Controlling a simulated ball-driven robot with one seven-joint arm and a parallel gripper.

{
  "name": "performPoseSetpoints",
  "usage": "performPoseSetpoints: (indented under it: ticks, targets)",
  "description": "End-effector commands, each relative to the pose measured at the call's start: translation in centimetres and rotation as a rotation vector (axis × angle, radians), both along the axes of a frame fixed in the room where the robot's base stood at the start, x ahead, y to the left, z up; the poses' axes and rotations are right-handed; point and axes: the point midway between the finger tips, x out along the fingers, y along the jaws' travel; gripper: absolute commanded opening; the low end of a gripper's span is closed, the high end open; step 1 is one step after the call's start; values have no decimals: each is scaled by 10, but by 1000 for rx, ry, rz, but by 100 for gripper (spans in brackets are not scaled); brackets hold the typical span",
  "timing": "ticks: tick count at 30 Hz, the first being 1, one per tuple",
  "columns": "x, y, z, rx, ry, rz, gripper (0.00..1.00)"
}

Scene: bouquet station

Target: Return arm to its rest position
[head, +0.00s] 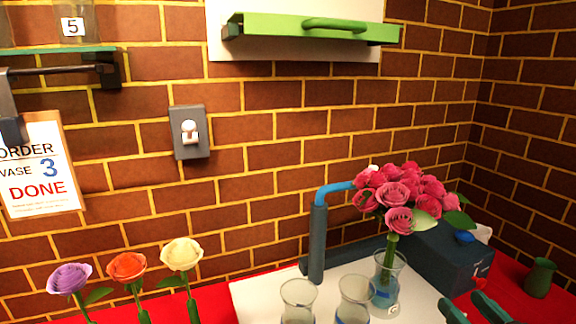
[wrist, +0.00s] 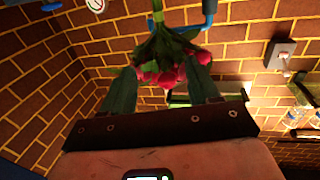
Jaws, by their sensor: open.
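My gripper (head: 472,304) shows at the bottom right of the head view as two dark green fingertips, apart. It is just right of the vase with the bouquet. In the wrist view my gripper (wrist: 162,78) has its fingers spread with nothing held. The pink rose bouquet (head: 410,192) stands in a glass vase (head: 390,272) on the white board (head: 255,288). The bouquet (wrist: 165,60) appears upside down beyond the fingers in the wrist view; its distance is hard to judge. Most of my arm is outside the head view.
Two empty-looking glass vases (head: 298,298) (head: 355,296) stand left of the bouquet. A blue spout (head: 335,188) rises behind. A dark box (head: 440,262) and a green jug (head: 540,278) are at right. Purple, orange and cream roses (head: 126,268) stand left. A green-fronted shelf (head: 315,28) hangs above.

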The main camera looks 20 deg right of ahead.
Motion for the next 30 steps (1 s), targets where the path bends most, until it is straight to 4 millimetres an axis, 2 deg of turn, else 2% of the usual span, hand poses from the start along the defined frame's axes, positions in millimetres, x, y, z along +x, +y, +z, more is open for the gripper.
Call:
performPoseSetpoints:
  ticks: [10,16,20,23,27,30]
  targets:
    - [4,26,-45,46,191,61,60]
    - [-3,51,-91,86,392,111,60]
    - [-17,73,-129,116,575,145,60]
    - [-41,93,-165,139,770,168,60]
    - [-97,120,-214,155,1109,172,60]
    - [-136,130,-233,151,1302,148,60]
